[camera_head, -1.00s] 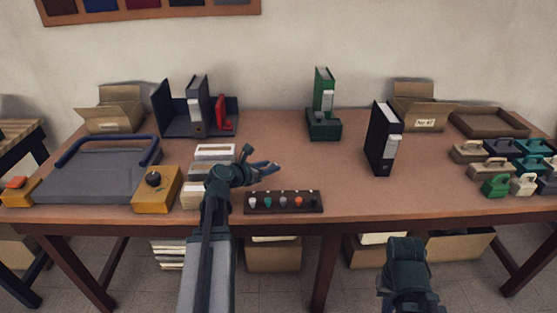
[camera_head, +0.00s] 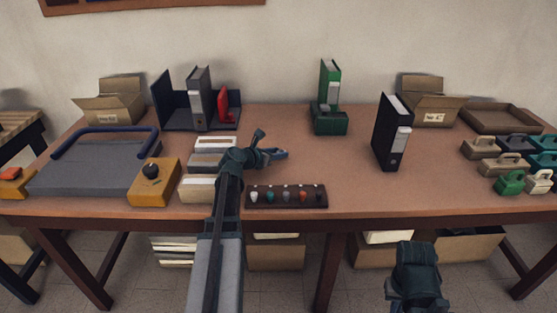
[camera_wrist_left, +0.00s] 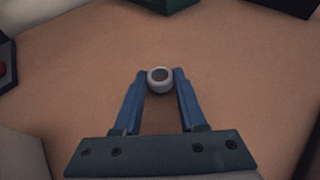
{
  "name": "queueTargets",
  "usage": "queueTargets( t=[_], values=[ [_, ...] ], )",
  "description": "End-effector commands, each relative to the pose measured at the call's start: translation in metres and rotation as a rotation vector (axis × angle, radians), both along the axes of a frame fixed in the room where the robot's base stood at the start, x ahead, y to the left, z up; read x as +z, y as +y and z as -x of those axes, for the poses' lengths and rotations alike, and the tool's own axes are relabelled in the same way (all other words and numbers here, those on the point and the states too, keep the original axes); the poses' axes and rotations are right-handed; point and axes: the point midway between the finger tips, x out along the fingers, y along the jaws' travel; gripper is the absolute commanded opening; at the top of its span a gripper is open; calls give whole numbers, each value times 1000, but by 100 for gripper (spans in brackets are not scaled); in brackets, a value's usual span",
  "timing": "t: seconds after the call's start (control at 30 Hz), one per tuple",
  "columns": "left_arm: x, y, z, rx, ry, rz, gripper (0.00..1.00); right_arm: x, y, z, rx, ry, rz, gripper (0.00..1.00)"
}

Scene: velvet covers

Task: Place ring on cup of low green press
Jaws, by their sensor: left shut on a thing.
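A small pale ring (camera_wrist_left: 159,80) with a dark centre is held between the fingertips of my left gripper (camera_wrist_left: 159,82). In the head view this gripper (camera_head: 278,153) is above the table, behind the dark rack; the ring is too small to make out there. A low green device (camera_head: 330,118) stands at the back centre with a tall green binder-like piece behind it. A small green handled block (camera_head: 509,182) stands at the front right. I cannot tell which is the press, and no cup is distinct. My right gripper (camera_head: 417,275) is low at the front; its fingers are not clear.
A dark rack (camera_head: 286,206) with several coloured pegs lies at the table's front edge. A black binder (camera_head: 392,135) stands right of centre, with several handled blocks farther right. Pale boxes (camera_head: 205,162) lie left of the gripper. The table between gripper and black binder is clear.

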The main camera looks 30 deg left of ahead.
Motion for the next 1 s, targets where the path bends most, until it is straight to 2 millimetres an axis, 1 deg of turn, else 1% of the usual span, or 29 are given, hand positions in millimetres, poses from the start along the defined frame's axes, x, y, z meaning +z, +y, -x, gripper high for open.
queueTargets(
  t=[0.03,0.27,0.4,0.43,0.5,0.6,0.87,0.97,1.0],
  values=[
    [-5,0,0,1,0,0,0,-5,0,0,0,0,0,0],
    [-2,0,0,1,0,1,0,-2,0,0,0,0,0,0],
    [-7,0,0,1,0,1,0,-7,0,0,0,0,0,0],
    [-6,0,0,1,0,1,42,-7,0,0,0,0,0,0],
    [-5,0,0,1,0,1,55,-5,0,0,0,0,0,0],
    [-5,0,0,1,0,1,71,-5,0,0,0,0,0,0],
    [-5,0,0,1,0,1,71,-5,0,0,0,0,0,0],
    [0,0,0,1,0,1,71,0,0,0,0,0,0,0],
    [2,0,6,2,0,0,71,2,0,0,0,0,0,0]
  ],
)
